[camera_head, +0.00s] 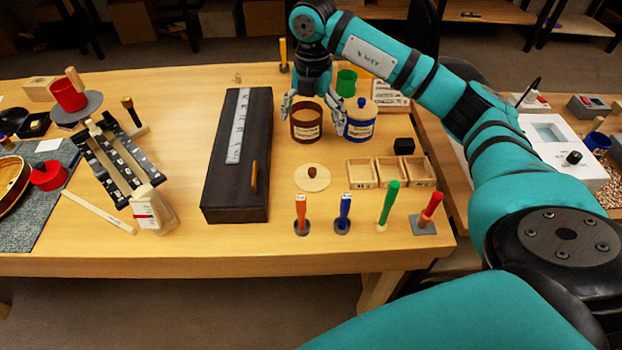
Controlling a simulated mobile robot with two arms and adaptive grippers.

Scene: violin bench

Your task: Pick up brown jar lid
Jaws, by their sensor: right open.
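The brown jar lid (318,183), a pale round wooden disc with a small brown knob, lies flat on the bench. The brown jar (306,124) stands behind it with its top uncovered. My right gripper (312,108) points down at the brown jar, its fingers open and spread to either side of the jar's rim. I cannot tell whether a finger touches the jar. The gripper is behind the lid and apart from it. My left gripper is out of view.
A blue jar (359,129) with its lid on stands close to the right finger. Small wooden trays (361,172) lie right of the lid, and upright coloured tools (344,212) stand in front. A long dark case (225,195) is to the left.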

